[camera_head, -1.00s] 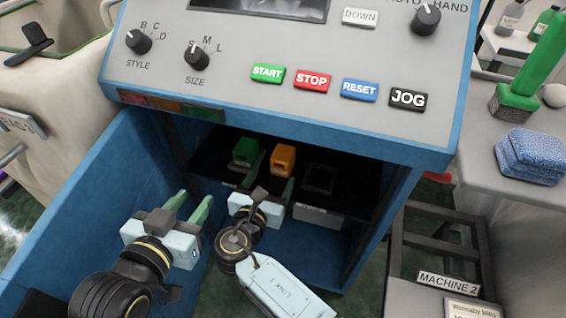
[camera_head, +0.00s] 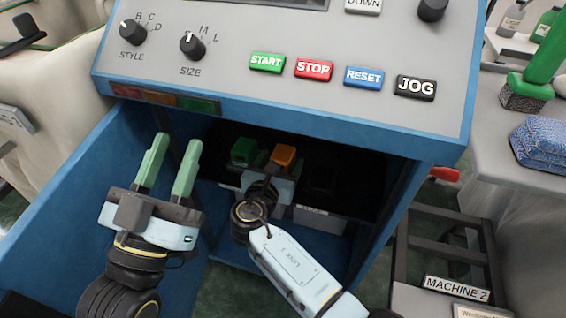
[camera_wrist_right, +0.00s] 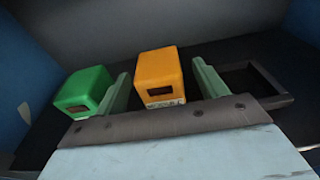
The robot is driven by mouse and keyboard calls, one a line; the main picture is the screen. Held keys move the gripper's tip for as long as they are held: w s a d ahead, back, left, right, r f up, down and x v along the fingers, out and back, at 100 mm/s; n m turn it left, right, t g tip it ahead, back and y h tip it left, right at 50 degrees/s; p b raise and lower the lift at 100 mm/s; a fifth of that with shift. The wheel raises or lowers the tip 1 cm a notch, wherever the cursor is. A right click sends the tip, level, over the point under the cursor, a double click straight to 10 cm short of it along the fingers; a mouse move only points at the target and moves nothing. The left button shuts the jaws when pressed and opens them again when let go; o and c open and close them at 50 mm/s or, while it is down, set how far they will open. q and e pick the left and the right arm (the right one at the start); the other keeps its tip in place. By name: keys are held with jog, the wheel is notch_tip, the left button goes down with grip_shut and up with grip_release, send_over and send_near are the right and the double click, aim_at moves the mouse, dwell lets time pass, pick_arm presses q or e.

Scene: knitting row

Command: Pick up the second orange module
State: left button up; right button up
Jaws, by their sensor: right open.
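An orange module (camera_head: 284,155) sits on the dark shelf inside the blue machine cabinet. A green module (camera_head: 244,150) sits to its left. My right gripper (camera_head: 268,168) reaches into the cabinet in front of the orange module, and its fingertips are largely hidden in the head view. In the right wrist view, its open fingers stand on either side of the orange module (camera_wrist_right: 160,76), with visible gaps. The left finger stands between the orange module and the green module (camera_wrist_right: 84,92). My left gripper (camera_head: 172,158) is open and empty outside the cabinet, fingers pointing up.
An empty dark-framed slot (camera_wrist_right: 256,82) lies right of the orange module. The control panel (camera_head: 220,75) overhangs the cabinet opening. The blue open door or side panel (camera_head: 75,190) stands at left. A MACHINE 2 stand (camera_head: 455,288) is at lower right.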

aim_at(285, 153)
jog(key=b+x, duration=0.1)
jog(key=x, duration=0.2)
jog(key=shift+b, duration=0.35)
pick_arm(q)
jog(key=shift+s+a+r+t+h, duration=0.25)
jog(key=shift+s+r+t, duration=0.4)
jog(key=shift+t, duration=0.3)
jog(key=shift+s+a+r+t+h, duration=0.1)
jog(key=shift+s+r+t+h, duration=0.15)
jog(key=shift+s+r+t, duration=0.45)
pick_arm(e)
jog(key=shift+w+d+r, duration=0.1)
jog(key=shift+w+d, duration=0.1)
jog(key=shift+w, duration=0.3)
pick_arm(q)
jog(key=shift+f+t, duration=0.15)
jog(key=shift+t, duration=0.1)
pick_arm(e)
jog(key=c, duration=1.1)
pick_arm(q)
jog(key=shift+w, duration=0.15)
pick_arm(e)
jog(key=shift+r, duration=0.1)
jog(key=shift+c, duration=0.2)
